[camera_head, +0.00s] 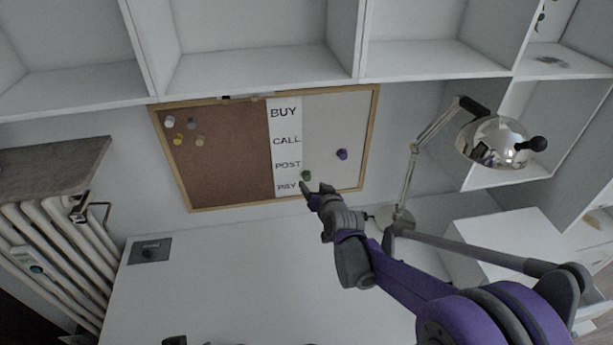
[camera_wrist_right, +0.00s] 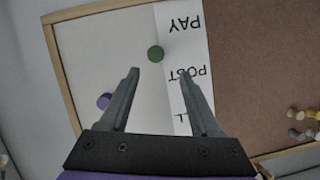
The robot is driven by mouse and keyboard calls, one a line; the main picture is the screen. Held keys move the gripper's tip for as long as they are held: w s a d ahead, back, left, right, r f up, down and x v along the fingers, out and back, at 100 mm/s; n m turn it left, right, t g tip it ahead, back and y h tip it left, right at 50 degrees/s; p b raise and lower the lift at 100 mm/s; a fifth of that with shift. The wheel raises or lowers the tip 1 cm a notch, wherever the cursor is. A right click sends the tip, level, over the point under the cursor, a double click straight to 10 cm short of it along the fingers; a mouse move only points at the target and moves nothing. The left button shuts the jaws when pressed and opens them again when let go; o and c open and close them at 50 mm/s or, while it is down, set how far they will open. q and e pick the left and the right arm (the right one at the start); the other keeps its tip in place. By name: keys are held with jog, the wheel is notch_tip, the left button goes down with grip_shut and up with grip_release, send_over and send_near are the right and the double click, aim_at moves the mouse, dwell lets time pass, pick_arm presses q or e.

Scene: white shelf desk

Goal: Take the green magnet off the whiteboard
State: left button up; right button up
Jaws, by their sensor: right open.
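The green magnet (camera_head: 306,175) is on the whiteboard (camera_head: 325,120), beside the right edge of the paper strip with the words, near POST and PAY. It also shows in the right wrist view as a round green disc (camera_wrist_right: 155,53), a little beyond the open fingertips and roughly between their lines. My right gripper (camera_head: 314,191) is just below the magnet in the head view, and in the right wrist view its two fingers (camera_wrist_right: 162,72) are apart with nothing between them. Whether a fingertip touches the board cannot be told. My left gripper is not clearly in view.
A purple magnet (camera_head: 342,154) is on the whiteboard, right of the green one. Several pins (camera_head: 180,138) are on the cork half (camera_head: 225,150). A desk lamp (camera_head: 408,180) stands close right of my arm. White shelves (camera_head: 260,68) hang above; the desk (camera_head: 220,270) is mostly clear.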

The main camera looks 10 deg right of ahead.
aim_at(308, 178)
jog(key=x, duration=0.8)
jog(key=shift+s+d+f+p, duration=0.15)
jog(key=shift+d+f+p, duration=0.1)
jog(key=shift+d+p, duration=0.15)
grip_shut()
